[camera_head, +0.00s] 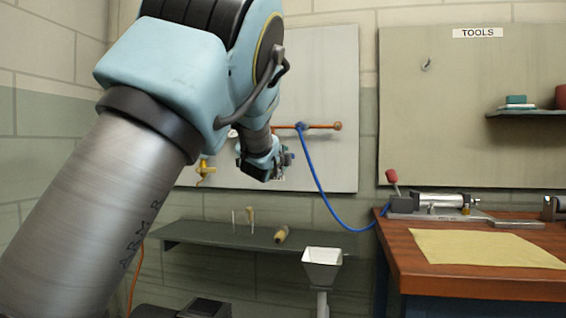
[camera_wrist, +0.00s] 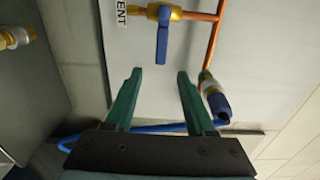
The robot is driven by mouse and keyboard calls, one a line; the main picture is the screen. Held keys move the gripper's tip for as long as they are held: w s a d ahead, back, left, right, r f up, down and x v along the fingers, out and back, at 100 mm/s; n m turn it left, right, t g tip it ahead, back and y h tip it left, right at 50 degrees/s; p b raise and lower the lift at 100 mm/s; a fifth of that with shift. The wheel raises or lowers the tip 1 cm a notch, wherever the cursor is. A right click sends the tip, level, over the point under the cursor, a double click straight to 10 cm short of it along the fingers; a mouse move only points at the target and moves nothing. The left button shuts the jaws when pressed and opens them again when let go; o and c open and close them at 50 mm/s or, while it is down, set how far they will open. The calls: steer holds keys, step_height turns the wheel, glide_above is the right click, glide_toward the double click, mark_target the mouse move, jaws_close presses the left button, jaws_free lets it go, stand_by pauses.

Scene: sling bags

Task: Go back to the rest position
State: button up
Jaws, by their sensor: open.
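My gripper (camera_wrist: 160,74) shows in the wrist view with its two green fingers apart and nothing between them. Past the fingertips is a valve with a blue lever (camera_wrist: 162,40) on a copper pipe, fixed to a pale wall panel. In the head view my arm reaches from the lower left up and over, and my gripper (camera_head: 283,160) is small and partly hidden at its end, in front of the panel (camera_head: 335,85). Whether it touches anything there I cannot tell.
A blue hose (camera_head: 318,185) hangs from the copper pipe (camera_head: 322,126). Below are a dark shelf (camera_head: 210,236) with small items and a white funnel-shaped bin (camera_head: 322,258). A wooden workbench (camera_head: 425,270) with a yellow cloth (camera_head: 485,248) and a clamp device stands at right.

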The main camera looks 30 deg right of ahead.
steer(key=shift+s+a, duration=0.2)
steer(key=shift+a, duration=0.05)
stand_by(0.3)
